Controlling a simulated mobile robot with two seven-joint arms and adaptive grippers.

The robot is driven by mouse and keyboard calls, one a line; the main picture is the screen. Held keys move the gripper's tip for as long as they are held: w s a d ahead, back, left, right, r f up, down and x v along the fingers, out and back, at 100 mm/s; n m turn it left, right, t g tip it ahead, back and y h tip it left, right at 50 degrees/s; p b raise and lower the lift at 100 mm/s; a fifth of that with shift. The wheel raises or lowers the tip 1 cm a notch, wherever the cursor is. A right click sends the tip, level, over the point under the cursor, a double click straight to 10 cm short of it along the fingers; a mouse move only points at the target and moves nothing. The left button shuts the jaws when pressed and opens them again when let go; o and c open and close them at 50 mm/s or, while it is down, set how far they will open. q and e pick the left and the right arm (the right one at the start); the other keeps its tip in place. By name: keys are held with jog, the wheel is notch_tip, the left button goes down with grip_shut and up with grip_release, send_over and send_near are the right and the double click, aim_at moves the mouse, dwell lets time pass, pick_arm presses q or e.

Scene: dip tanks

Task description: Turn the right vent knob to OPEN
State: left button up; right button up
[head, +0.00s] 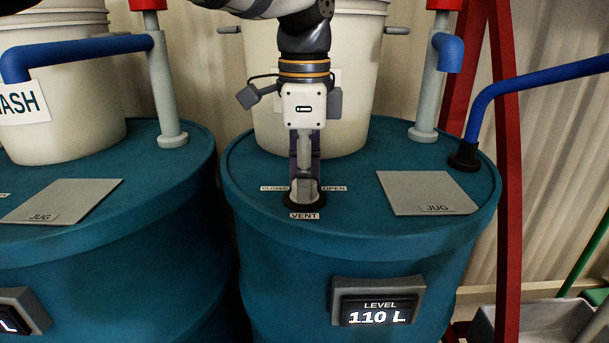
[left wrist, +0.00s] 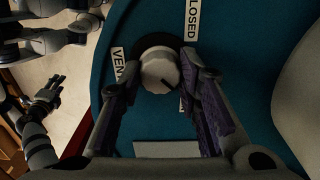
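The right vent knob (left wrist: 158,72) is a pale round knob with a dark pointer mark, on a dark ring on top of the right blue tank (head: 250,215). In the left wrist view its mark points to the lower right, toward the partly hidden OPEN label; the CLOSED label (left wrist: 192,18) is at the upper right. In the head view the OPEN label (head: 334,188) lies right of the knob and the VENT label (head: 304,216) in front. My left gripper (head: 305,190) points straight down, its fingers against both sides of the knob. My right gripper (left wrist: 52,91) is small, away from the tank, fingers apart.
A white bucket (head: 350,100) stands behind the knob on the tank. A grey JUG plate (head: 425,193) lies to the right, near a blue-handled pipe (head: 475,115). A level display (head: 378,302) reads 110 L. Another blue tank (head: 170,200) stands at left.

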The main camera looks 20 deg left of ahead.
pick_arm(q)
jog(key=o, duration=0.4)
jog(key=shift+f, duration=0.1)
notch_tip(320, 180, up, 12)
jog(key=shift+r, duration=0.1)
